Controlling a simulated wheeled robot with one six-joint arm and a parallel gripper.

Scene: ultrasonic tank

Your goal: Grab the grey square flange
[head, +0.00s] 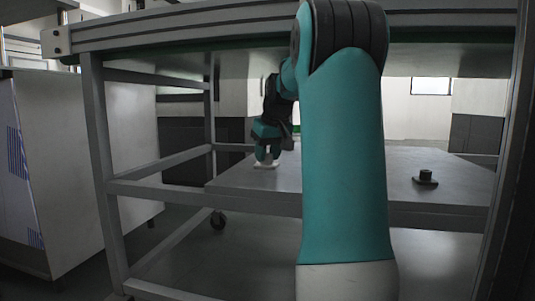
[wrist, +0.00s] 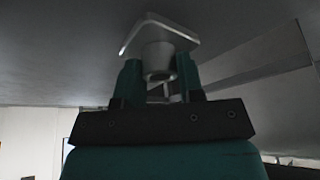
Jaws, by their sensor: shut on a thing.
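The grey square flange (wrist: 160,58) is between my gripper's fingers (wrist: 158,78) in the wrist view. Its round neck is between the fingers, and its square plate lies beyond the fingertips. In the head view, my gripper (head: 267,156) points down at the lower shelf, left of my arm. The flange shows there as a small pale plate (head: 265,166) under the fingertips, at the shelf surface. I cannot tell whether it is touching the shelf or just above it.
The grey lower shelf (head: 330,190) lies under a table top (head: 200,28). A dark part with a square base and round top (head: 426,178) stands on the shelf at right. Table legs (head: 103,170) and frame bars bound the space. The shelf between the parts looks clear.

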